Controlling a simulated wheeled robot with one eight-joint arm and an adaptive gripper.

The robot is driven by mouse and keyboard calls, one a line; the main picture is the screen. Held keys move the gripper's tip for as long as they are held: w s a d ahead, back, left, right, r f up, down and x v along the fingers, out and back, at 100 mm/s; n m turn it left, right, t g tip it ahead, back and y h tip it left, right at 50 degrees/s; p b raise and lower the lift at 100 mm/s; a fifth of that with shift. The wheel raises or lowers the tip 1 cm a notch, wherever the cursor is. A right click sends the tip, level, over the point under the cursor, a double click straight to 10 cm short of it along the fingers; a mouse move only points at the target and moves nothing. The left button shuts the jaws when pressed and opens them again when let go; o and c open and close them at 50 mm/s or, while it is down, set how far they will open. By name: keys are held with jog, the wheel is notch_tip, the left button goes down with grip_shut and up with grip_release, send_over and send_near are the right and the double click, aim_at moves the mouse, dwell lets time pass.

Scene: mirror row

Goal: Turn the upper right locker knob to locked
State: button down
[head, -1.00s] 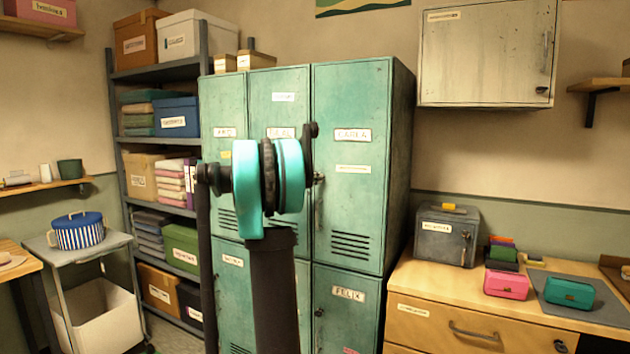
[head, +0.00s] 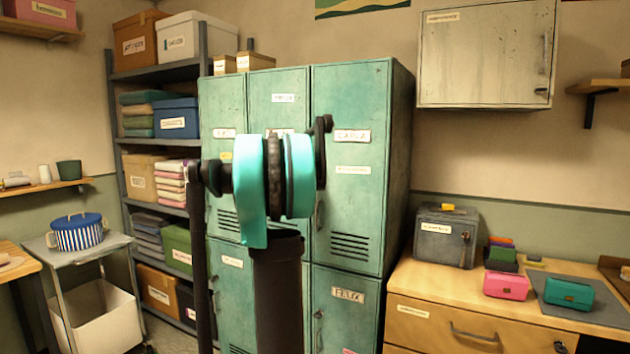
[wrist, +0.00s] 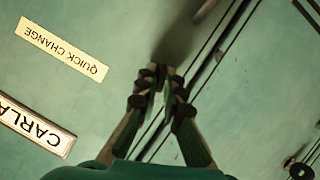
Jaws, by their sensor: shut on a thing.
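The upper right locker door (head: 370,100), green with a CARLA label (head: 352,135), stands closed in the head view. Its CARLA label also shows upside down and tilted in the wrist view (wrist: 35,128), with a QUICK CHANGE strip beside it. My gripper (wrist: 161,82) is shut at this door, close to the seam along its edge. The upper right knob is between the fingertips and hidden by them, so its turn position cannot be read. In the head view my own arm covers the gripper and the knob.
Other green lockers adjoin this door, including one labelled FELIX (head: 348,294) below. Another fitting (wrist: 302,170) shows at the wrist view's lower right. A wooden counter (head: 420,277) with a grey box (head: 446,240) stands right of the lockers. Shelves (head: 155,72) stand left.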

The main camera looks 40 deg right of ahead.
jog(key=shift+m+t+y, duration=0.5)
jog(key=shift+m+t, duration=0.5)
jog(key=shift+m, duration=0.5)
jog(key=c, duration=1.7)
grip_release()
jog(key=shift+s, duration=0.1)
jog(key=v, duration=1.2)
jog(key=shift+r, duration=0.15)
